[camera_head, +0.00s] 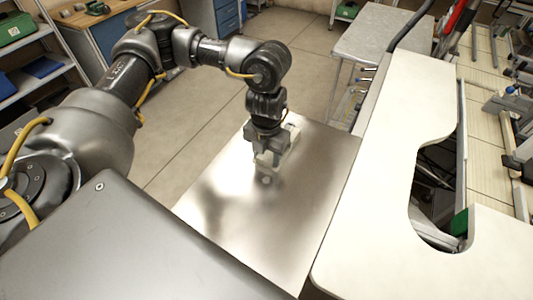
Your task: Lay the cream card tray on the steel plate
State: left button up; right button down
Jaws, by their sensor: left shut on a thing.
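The steel plate (290,225) is the shiny square sheet in the middle of the view. My left arm comes in from the left and reaches down over the plate's far part. My left gripper (268,158) is shut on a small pale cream thing, which looks like the cream card tray (293,131). Most of the tray is hidden behind the gripper and wrist. It is low over the plate, and I cannot tell whether it touches it. My right gripper is not in view.
A cream tabletop (375,200) with a curved cut-out stands along the plate's right side. A grey metal table (380,35) is at the back. Shelves with a green box (15,28) are at the far left. The plate's near part is bare.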

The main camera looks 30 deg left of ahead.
pick_arm(q)
jog(key=o, duration=1.1)
jog(key=shift+r, duration=0.2)
jog(key=shift+w+r, duration=0.1)
jog(key=shift+r, duration=0.15)
notch_tip(320, 180, up, 11)
jog(key=shift+r+b, duration=0.2)
jog(key=shift+b, duration=0.65)
